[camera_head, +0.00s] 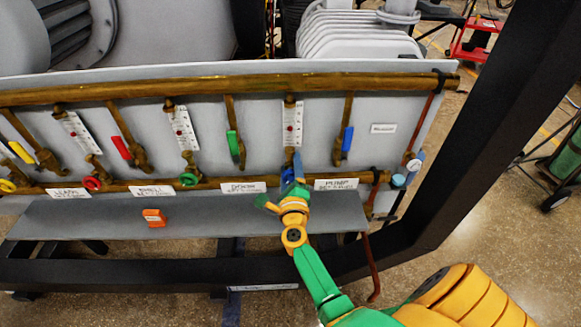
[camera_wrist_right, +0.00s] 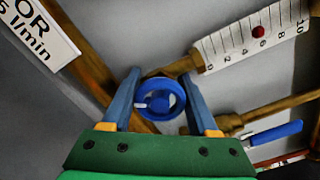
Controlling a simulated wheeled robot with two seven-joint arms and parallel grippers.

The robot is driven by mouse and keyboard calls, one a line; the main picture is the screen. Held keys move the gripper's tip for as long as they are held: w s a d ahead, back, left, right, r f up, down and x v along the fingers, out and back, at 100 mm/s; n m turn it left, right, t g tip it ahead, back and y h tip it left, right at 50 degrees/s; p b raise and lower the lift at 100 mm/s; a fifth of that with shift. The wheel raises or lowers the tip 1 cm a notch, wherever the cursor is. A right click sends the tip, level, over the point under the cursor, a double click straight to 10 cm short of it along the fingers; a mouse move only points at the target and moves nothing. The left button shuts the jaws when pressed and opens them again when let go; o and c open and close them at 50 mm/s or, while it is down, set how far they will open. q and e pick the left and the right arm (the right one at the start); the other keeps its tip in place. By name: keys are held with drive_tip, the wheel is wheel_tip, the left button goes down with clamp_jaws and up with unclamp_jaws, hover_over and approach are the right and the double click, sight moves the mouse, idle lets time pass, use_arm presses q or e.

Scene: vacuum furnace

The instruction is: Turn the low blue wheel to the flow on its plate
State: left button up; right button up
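The low blue wheel (camera_wrist_right: 160,98) is on the lower brass pipe, below a white flow scale (camera_wrist_right: 250,36) whose red float sits near the 6. My right gripper (camera_wrist_right: 160,92) is open, with one blue finger on each side of the wheel; I cannot tell whether they touch it. In the head view my right gripper (camera_head: 285,190) covers much of the blue wheel (camera_head: 288,176). The PUMP plate (camera_head: 336,184) is just right of the wheel; its flow figure is too small to read. My left gripper is out of view.
The DOOR plate (camera_head: 242,187) is left of the wheel. Green (camera_head: 188,179), red (camera_head: 92,184) and yellow (camera_head: 7,186) wheels line the pipe. A blue lever (camera_head: 347,139) is up to the right. An orange item (camera_head: 154,217) is on the grey shelf (camera_head: 205,222).

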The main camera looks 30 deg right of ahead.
sight(291, 178)
drive_tip(key=shift+r+n+p, duration=0.15)
drive_tip(key=shift+n+p, duration=0.45)
drive_tip(key=shift+n, duration=0.9)
idle(0.4)
drive_tip(key=shift+n+p, duration=0.5)
drive_tip(key=shift+n, duration=1)
idle(3.2)
idle(0.6)
drive_tip(key=o, duration=1.1)
drive_tip(key=shift+w, duration=0.1)
drive_tip(key=shift+a, duration=0.1)
drive_tip(key=p+v, duration=0.2)
drive_tip(key=v, duration=0.5)
